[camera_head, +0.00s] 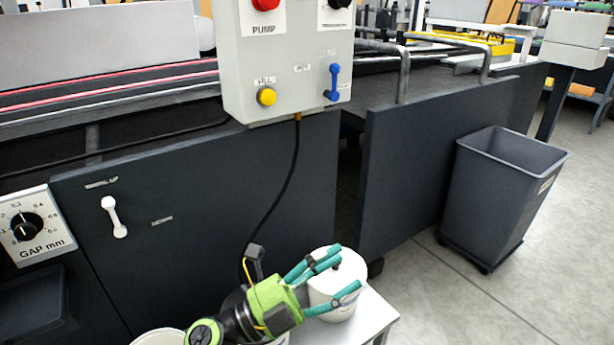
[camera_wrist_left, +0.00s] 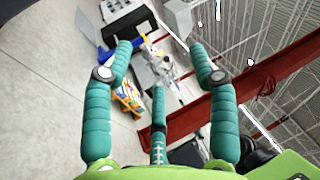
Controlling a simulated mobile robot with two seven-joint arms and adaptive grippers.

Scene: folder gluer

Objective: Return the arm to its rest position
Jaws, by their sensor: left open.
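My left gripper (camera_head: 335,275) is low in the middle of the head view, green with teal fingers. Its fingers are spread and point to the right. It appears in front of a white tub (camera_head: 347,292) on a small white table (camera_head: 378,318); whether it touches the tub cannot be told. In the left wrist view the fingers (camera_wrist_left: 160,70) are apart with nothing between them, against a tilted view of the hall. My right gripper is in neither view.
The dark machine panel (camera_head: 200,220) stands behind the gripper, with a grey control box (camera_head: 290,70) above. A cable hangs from the box toward the gripper. A second white tub (camera_head: 158,337) is at the bottom edge. A grey bin (camera_head: 500,195) stands right; the floor before it is clear.

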